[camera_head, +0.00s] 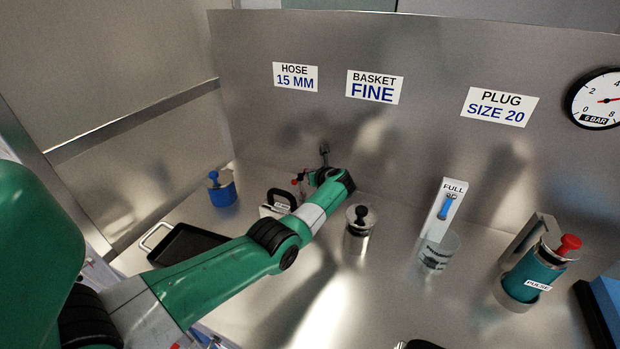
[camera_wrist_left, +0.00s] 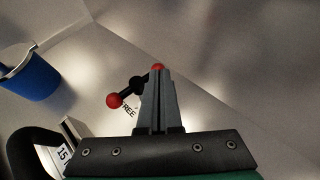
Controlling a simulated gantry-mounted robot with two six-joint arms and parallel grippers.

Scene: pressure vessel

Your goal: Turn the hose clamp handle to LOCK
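The hose clamp handle (camera_wrist_left: 137,84) is a short dark lever with a red ball at its outer end and more red behind my fingertips. It stands over the printed word FREE (camera_wrist_left: 128,111); any LOCK mark is hidden. In the head view the red balls (camera_head: 296,182) show at the back of the bench. My left gripper (camera_wrist_left: 158,76) has its two grey fingers together, close beside the handle on its right. Whether they touch it I cannot tell. In the head view the gripper (camera_head: 308,180) is small and partly hidden by my wrist. My right gripper is not in view.
A block with a black loop handle (camera_head: 281,198) stands close by, and a blue cup (camera_head: 222,194) is further left. A dark tray (camera_head: 184,246) lies in front. A metal canister (camera_head: 358,240) stands right of my arm. The steel back wall (camera_head: 420,120) is close behind.

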